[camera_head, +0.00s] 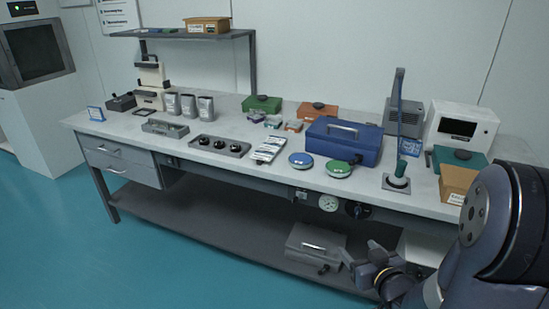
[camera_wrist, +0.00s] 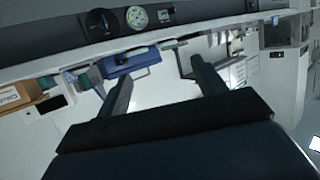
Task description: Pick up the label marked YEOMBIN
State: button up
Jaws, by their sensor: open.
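No lettering reading YEOMBIN can be made out, so I cannot tell which item is that label. Another blue-and-white card (camera_head: 409,147) is by the grey box at the right. My gripper (camera_head: 358,254) is in front of the bench, below its top, at the lower right. In the wrist view my gripper (camera_wrist: 160,68) has its two fingers wide apart with nothing between them.
The long bench (camera_head: 215,160) holds a blue case (camera_head: 342,141), blue (camera_head: 301,160) and green (camera_head: 338,168) round discs, a tray with black knobs (camera_head: 220,146), and several pouches (camera_head: 188,105). A grey case (camera_head: 315,244) is on the lower shelf. The floor (camera_head: 60,225) at left is clear.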

aim_at(265, 156)
jog(key=i+j+z, duration=0.15)
jog(key=j+z, duration=0.15)
jog(key=i+j+z, duration=0.1)
jog(key=j+z, duration=0.55)
jog(key=i+j+z, duration=0.15)
jog(key=j, duration=1.25)
jog(key=i+j+z, duration=0.1)
jog(key=j, duration=1.35)
